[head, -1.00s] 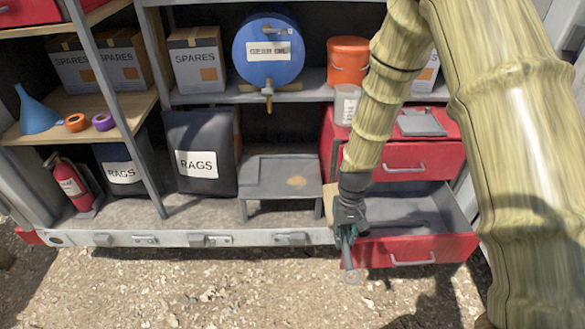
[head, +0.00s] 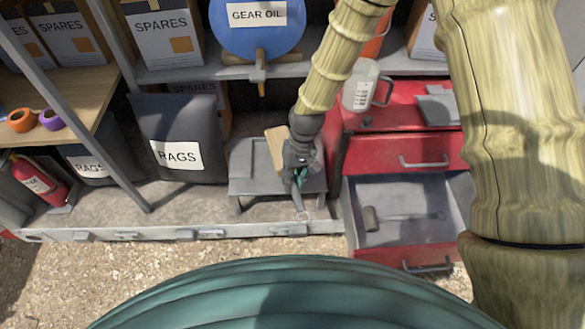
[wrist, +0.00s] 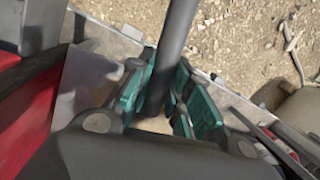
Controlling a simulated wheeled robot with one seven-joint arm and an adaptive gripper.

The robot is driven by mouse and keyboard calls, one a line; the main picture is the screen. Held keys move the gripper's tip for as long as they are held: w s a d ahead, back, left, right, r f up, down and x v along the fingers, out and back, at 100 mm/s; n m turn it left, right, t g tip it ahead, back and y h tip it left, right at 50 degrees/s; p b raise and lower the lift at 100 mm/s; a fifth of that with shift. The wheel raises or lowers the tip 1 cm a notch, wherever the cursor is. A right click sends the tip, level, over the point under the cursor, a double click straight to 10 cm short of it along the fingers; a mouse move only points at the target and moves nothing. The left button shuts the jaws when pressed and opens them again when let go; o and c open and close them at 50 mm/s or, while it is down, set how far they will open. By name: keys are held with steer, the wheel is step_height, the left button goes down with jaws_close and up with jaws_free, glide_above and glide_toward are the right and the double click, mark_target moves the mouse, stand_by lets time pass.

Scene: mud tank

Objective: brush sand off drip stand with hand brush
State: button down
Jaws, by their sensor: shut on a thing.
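The drip stand (head: 248,181) is a low grey bench under the blue gear oil drum. My gripper (head: 299,177) is over the right part of the stand in the head view. It is shut on the grey handle of the hand brush (head: 301,203), whose ringed end points down towards the front edge. The brush's pale wooden part (head: 275,150) shows left of my wrist; its bristles are hidden. The sand patch on the stand is hidden behind my gripper. In the wrist view the dark handle (wrist: 178,40) lies between the teal finger pads (wrist: 165,100).
The drum's tap (head: 261,70) hangs above the stand. A rags bag (head: 180,140) stands to its left. To the right, a red cabinet has an open drawer (head: 375,190) with a mallet-like tool (head: 371,218) inside. A clear jug (head: 360,90) stands on top.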

steer(key=shift+f+b, duration=1.8)
steer(key=shift+f, duration=0.65)
